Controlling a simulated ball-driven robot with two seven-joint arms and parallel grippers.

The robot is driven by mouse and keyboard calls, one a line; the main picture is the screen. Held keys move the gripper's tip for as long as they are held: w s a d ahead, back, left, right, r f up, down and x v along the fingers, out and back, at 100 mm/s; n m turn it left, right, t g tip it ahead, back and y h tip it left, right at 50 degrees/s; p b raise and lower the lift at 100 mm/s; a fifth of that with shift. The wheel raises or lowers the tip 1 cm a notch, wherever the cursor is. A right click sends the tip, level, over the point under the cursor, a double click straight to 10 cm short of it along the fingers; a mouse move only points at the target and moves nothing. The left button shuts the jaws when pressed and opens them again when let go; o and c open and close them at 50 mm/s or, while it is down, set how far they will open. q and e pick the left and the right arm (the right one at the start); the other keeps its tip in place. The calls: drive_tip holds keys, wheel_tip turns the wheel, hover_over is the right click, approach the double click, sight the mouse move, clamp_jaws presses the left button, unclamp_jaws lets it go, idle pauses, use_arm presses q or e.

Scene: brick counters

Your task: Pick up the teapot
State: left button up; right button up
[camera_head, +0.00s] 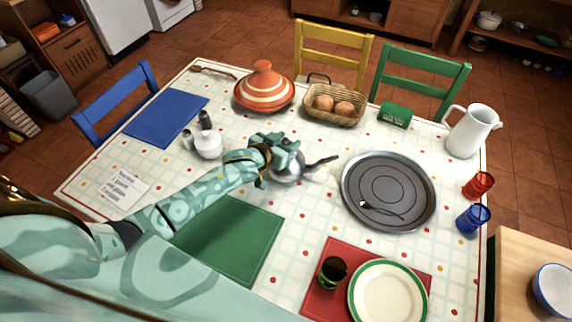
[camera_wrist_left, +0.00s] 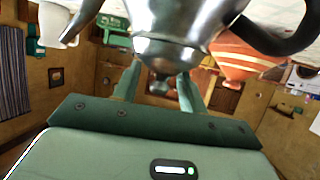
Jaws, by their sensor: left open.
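The metal teapot (camera_head: 287,173) stands on the checked tablecloth near the table's middle, its spout toward the right. It is partly hidden by my left gripper (camera_head: 277,152). In the left wrist view, which looks upside down, the teapot (camera_wrist_left: 178,30) fills the top, with its dark handle at the right and spout at the left. My left gripper (camera_wrist_left: 158,85) is open, its fingers on either side of the lid knob. I cannot tell whether they touch it. My right gripper is not in view.
A round grey tray (camera_head: 388,172) lies right of the teapot. A striped tagine (camera_head: 263,92) and a bread basket (camera_head: 334,112) stand behind it. A white sugar bowl (camera_head: 208,148) sits left, by my arm. A white pitcher (camera_head: 471,133) stands at the far right.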

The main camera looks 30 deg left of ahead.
use_arm(q)
clamp_jaws()
idle(1.2)
drive_tip(key=shift+r, duration=0.1)
